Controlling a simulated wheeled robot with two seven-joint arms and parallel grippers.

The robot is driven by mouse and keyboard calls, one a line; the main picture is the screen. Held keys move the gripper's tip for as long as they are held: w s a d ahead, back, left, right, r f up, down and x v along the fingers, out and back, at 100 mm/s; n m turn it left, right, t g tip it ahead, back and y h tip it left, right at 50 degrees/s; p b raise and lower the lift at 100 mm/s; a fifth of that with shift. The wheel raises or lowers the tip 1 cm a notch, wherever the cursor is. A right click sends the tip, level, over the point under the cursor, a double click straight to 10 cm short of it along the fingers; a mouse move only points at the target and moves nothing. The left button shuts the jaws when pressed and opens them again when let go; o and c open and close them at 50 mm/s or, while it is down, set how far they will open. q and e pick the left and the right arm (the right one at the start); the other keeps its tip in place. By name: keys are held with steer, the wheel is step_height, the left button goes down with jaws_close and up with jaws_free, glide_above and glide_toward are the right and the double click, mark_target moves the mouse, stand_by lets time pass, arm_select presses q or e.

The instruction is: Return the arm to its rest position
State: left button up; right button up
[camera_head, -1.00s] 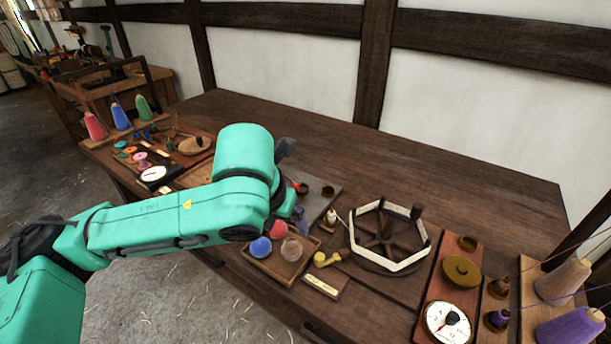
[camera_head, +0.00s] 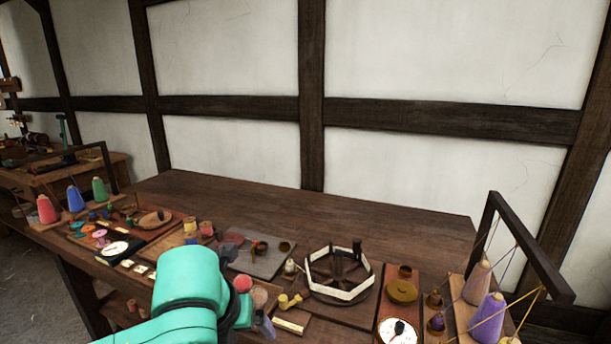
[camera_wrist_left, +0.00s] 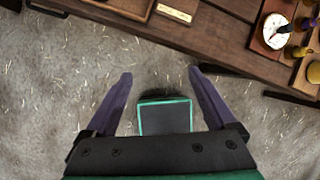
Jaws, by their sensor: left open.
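My left arm (camera_head: 190,285) shows as a teal link low in the middle of the head view, in front of the bench. In the left wrist view my left gripper (camera_wrist_left: 160,85) has its two purple fingers spread wide with nothing between them. It hangs over the straw-strewn floor (camera_wrist_left: 60,70), apart from the front edge of the wooden bench (camera_wrist_left: 205,45). In the head view the fingers are mostly hidden by the arm and the frame edge. My right gripper is in neither view.
The bench (camera_head: 240,205) holds a white-rimmed octagonal reel (camera_head: 340,292), a dial (camera_head: 398,332), purple (camera_head: 488,318) and other yarn cones, and a dark frame (camera_head: 530,245) at the right. Red (camera_head: 47,209), blue and green cones stand left. The back of the bench is clear.

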arm_select(q)
step_height(320, 180, down, 9)
steer(key=s+d+n+h, duration=0.1)
steer(key=d+n+h, duration=0.15)
steer(key=n, duration=1.45)
steer(key=s+a+f+n+y, duration=0.4)
steer(key=s+a+f+n, duration=0.75)
steer(key=a+n, duration=0.4)
steer(key=s+f+g+p, duration=0.1)
steer(key=s+f, duration=0.1)
steer(key=f, duration=1.1)
steer(key=s+f+g, duration=0.2)
steer(key=f, duration=1.1)
steer(key=s+a+f, duration=0.2)
steer(key=s+f, duration=0.8)
steer(key=s, duration=0.5)
steer(key=shift+a+f+g+p, duration=0.3)
steer(key=shift+p, duration=0.15)
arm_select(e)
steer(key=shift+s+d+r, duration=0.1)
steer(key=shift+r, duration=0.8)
